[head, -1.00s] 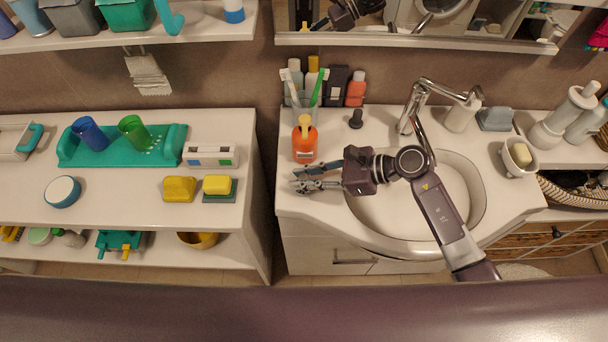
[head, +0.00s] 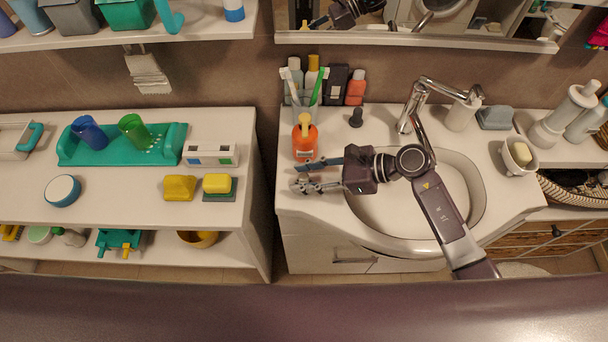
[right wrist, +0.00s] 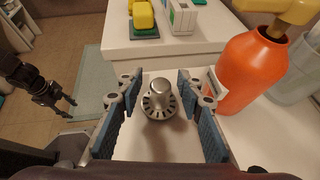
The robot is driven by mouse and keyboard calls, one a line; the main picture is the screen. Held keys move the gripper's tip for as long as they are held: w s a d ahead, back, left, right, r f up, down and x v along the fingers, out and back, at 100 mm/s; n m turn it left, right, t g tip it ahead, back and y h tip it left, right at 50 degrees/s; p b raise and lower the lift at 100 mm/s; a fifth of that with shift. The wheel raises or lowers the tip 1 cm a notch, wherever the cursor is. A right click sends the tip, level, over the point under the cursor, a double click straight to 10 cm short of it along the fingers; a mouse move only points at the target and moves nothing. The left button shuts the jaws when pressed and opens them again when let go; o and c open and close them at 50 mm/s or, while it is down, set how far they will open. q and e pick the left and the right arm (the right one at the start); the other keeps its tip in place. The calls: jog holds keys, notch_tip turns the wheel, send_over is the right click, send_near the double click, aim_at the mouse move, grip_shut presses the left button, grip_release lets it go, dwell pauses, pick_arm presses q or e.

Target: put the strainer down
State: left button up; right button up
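The strainer (right wrist: 160,100) is a small silver piece with a round knob and a slotted rim. In the right wrist view it sits knob up on the white sink counter (right wrist: 145,145), between my right fingers with a gap on each side. My right gripper (right wrist: 161,97) is open around it, not touching it. In the head view the right gripper (head: 312,175) is at the counter's left part, left of the basin, and the strainer is hard to make out among its fingers. My left gripper (right wrist: 60,100) shows dark at the left of the right wrist view, its fingers apart and empty.
An orange soap bottle (head: 305,142) stands close behind the right gripper. The basin (head: 455,200) lies to its right. A gap separates the counter from the left shelf (head: 110,195), which carries yellow sponges (head: 180,188) and cups on a teal tray (head: 165,155).

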jog(key=b+v, duration=0.3)
jog(key=v, duration=0.8)
jog(key=shift+w+f, duration=0.1)
jog(key=shift+f, duration=0.1)
jog(key=shift+d+r, duration=0.35)
jog(key=shift+d, duration=0.05)
